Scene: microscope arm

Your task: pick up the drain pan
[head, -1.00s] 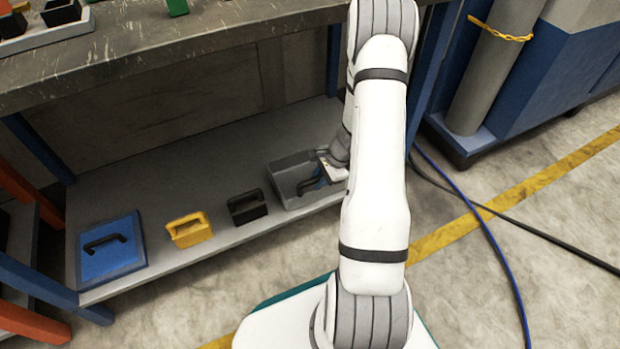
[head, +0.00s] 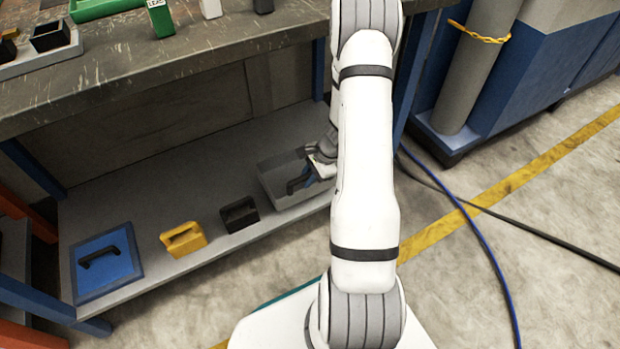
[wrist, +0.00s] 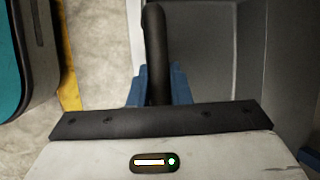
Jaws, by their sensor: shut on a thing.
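The drain pan (head: 272,180) is a shallow grey open tray with a dark bar handle. In the head view it is at the right end of the lower shelf, left of my arm. My gripper (head: 300,182) is at the pan, shut on its handle. In the wrist view the blue fingers of my gripper (wrist: 158,88) are on both sides of the black handle (wrist: 153,35), with the grey pan interior (wrist: 200,50) to the right. Whether the pan is slightly clear of the shelf I cannot tell. My arm hides its right end.
A black bin (head: 239,215), a yellow bin (head: 184,241) and a blue tray (head: 104,262) stand left along the lower shelf (head: 150,205). The worktop (head: 150,70) overhangs it. A blue table leg (head: 403,95) is right of my arm. Cables lie on the floor at right.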

